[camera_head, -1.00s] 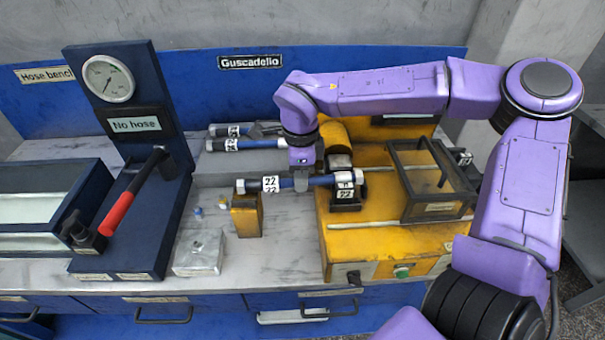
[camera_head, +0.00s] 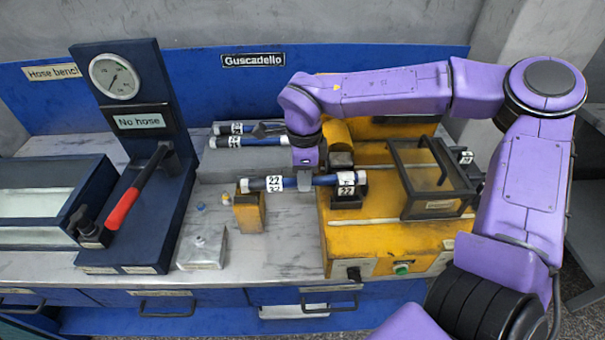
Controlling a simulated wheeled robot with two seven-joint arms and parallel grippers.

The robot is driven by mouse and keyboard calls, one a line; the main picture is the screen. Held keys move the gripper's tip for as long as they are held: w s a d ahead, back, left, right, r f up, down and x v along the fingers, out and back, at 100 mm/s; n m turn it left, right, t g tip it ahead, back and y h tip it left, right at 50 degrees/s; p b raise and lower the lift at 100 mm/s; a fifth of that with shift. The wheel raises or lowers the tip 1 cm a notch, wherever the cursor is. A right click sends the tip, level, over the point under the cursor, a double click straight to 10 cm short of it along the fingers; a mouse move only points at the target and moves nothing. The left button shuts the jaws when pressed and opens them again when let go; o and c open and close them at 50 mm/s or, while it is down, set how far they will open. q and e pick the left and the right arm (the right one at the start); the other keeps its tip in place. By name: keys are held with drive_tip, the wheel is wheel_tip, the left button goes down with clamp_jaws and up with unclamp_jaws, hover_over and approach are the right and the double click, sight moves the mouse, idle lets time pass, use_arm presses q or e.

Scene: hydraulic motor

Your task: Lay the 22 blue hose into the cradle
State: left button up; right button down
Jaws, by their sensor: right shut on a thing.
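The blue hose (camera_head: 327,180) with white "22" labels lies level, left to right. Its right end is at the black cradle (camera_head: 347,200) on the yellow machine, which also bears a "22" label. Its left end is over the small yellow block (camera_head: 248,212); I cannot tell whether it touches it. My right gripper (camera_head: 305,184) points down and is shut on the hose near its middle. The fingertips are partly hidden by the hose. My left gripper is not in view.
The yellow machine (camera_head: 400,236) carries a dark-framed clear guard (camera_head: 432,180) right of the cradle. Two other blue hoses (camera_head: 262,141) lie on a grey rack behind. A gauge stand (camera_head: 117,75) with a red-handled lever (camera_head: 124,208) stands left.

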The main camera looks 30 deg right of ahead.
drive_tip(key=shift+a+r+p, duration=0.1)
drive_tip(key=shift+p, duration=0.7)
idle(0.5)
drive_tip(key=shift+f, duration=0.45)
idle(0.7)
drive_tip(key=c, duration=0.9)
unclamp_jaws()
wheel_tip(320, 180, up, 11)
drive_tip(key=shift+f+b, duration=0.15)
drive_tip(key=shift+b, duration=0.25)
